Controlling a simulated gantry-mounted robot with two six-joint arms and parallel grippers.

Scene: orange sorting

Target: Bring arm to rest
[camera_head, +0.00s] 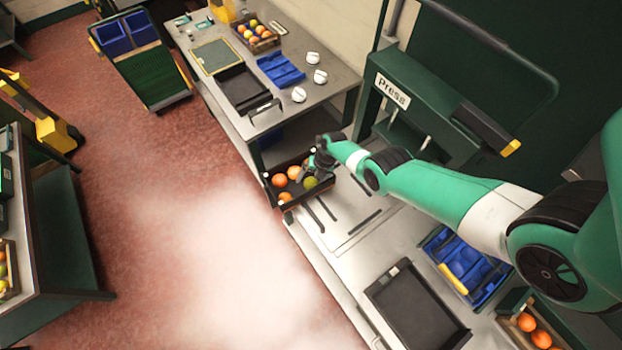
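My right arm reaches in from the right, and its gripper (318,160) is over the right part of a dark crate (293,197). The crate sits at the far end of the near work surface and holds several oranges (280,180) and a greenish fruit (310,182). The gripper's fingers are small and dark against the crate, so I cannot tell whether they are open or shut or touching a fruit. My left arm and its gripper are not in view.
A black tray (447,338), a blue bin (437,243) and a crate with oranges (541,338) lie on the near surface. The press (393,90) stands behind. The far table (335,73) holds another fruit crate (277,29) and white round items (299,95). Open floor lies left.

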